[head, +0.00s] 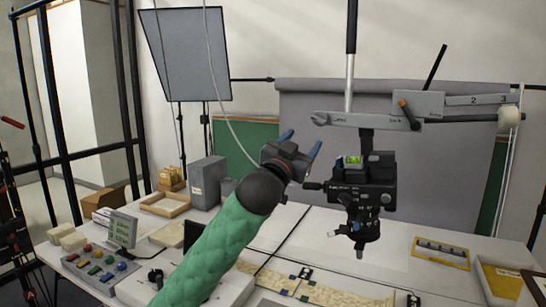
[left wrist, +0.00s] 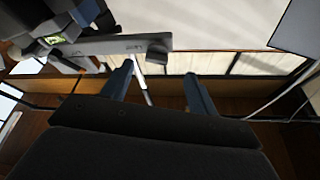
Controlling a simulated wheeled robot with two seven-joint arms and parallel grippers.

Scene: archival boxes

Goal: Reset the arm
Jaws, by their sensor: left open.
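My left arm comes up in a green quilted sleeve in the head view. My left gripper (head: 301,146) is raised above the table, open, with nothing between its blue-tipped fingers. In the left wrist view the same gripper (left wrist: 162,88) shows two dark blue fingers spread apart over an empty gap. A black camera stand head (head: 365,185) with a green level is to the right of the gripper in the head view, and part of such a rig (left wrist: 75,40) fills the upper left of the left wrist view. My right gripper is not seen.
A grey wrench-like bar (head: 368,120) spans above the stand head. On the white table (head: 395,262) are a control panel (head: 100,268), a grey box (head: 207,183), a wooden tray (head: 165,204) and a yellow-framed strip (head: 441,252). A grey screen (head: 187,55) stands behind.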

